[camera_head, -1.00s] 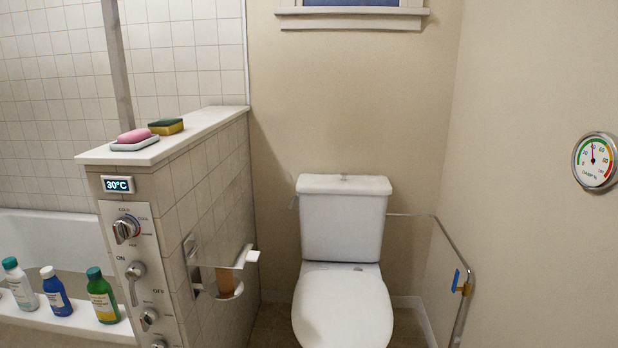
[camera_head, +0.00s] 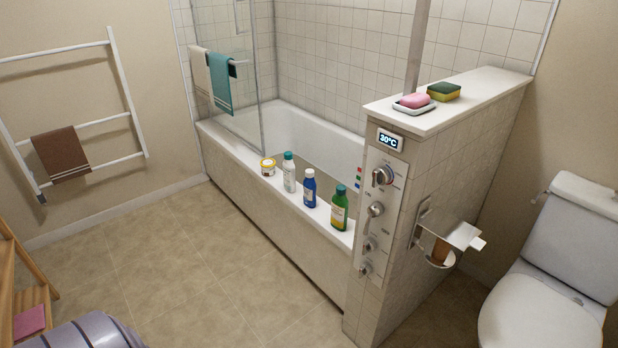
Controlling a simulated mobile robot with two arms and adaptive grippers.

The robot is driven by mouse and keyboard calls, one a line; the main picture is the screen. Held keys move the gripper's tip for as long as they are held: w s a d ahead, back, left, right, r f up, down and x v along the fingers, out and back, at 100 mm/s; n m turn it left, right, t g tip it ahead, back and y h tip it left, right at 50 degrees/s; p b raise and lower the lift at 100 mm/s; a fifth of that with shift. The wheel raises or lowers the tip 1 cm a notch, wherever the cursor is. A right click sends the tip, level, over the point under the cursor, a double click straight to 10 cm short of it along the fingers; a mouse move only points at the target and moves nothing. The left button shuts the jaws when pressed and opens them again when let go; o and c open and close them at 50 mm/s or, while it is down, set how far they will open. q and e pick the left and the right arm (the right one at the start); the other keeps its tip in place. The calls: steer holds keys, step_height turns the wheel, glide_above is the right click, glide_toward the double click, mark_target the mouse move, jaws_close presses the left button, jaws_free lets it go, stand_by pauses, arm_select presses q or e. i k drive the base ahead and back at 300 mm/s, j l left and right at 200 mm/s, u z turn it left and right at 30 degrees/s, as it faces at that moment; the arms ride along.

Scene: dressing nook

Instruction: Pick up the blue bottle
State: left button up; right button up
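The blue bottle (camera_head: 309,189) has a white cap and stands upright on the near rim of the bathtub (camera_head: 221,141). It stands between a white bottle with a teal cap (camera_head: 289,175) on its left and a green bottle (camera_head: 339,210) on its right, with small gaps between them. A small yellow-and-white tub (camera_head: 267,167) sits further left on the same rim. Neither of my grippers shows in the head view.
A tiled half wall (camera_head: 437,190) with shower controls rises right of the bottles, with a toilet (camera_head: 540,310) beyond it. A towel rack (camera_head: 80,130) is at left. A wooden shelf (camera_head: 36,296) and a grey ribbed object (camera_head: 85,334) are at lower left. The floor before the tub is clear.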

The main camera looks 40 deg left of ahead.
mark_target(310, 187)
steer(key=u, duration=1.2)
steer(key=z, duration=0.5)
steer(key=i+j+z, duration=0.45)
steer(key=j+z, duration=0.2)
steer(key=j, duration=0.2)
steer(key=i+j+z, duration=0.2)
steer(key=j, duration=0.15)
steer(key=k, duration=0.1)
